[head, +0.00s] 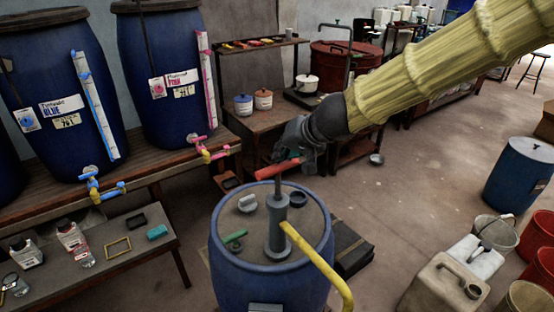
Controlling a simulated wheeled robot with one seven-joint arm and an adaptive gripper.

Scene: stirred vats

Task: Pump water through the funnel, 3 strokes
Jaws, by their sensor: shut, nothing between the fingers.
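A blue drum (268,280) stands at the front centre. A grey hand pump (278,230) stands upright on its lid, with a thin rod and a red crossbar handle (268,173) above it. A yellow spout (315,258) slopes from the pump down to the right and leaves the bottom of the frame. My gripper (296,158), dark grey, is at the right end of the red handle. It is shut with nothing between its fingers; whether it touches the handle I cannot tell. I cannot make out a funnel; the spout's outlet is out of frame.
Blue vats (165,75) with taps (215,152) stand on a wooden bench at the left. A low table (115,268) holds bottles and small items. A grey cap, dark ring and green tool lie on the drum lid. Jerrycans (445,285) and red buckets stand right.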

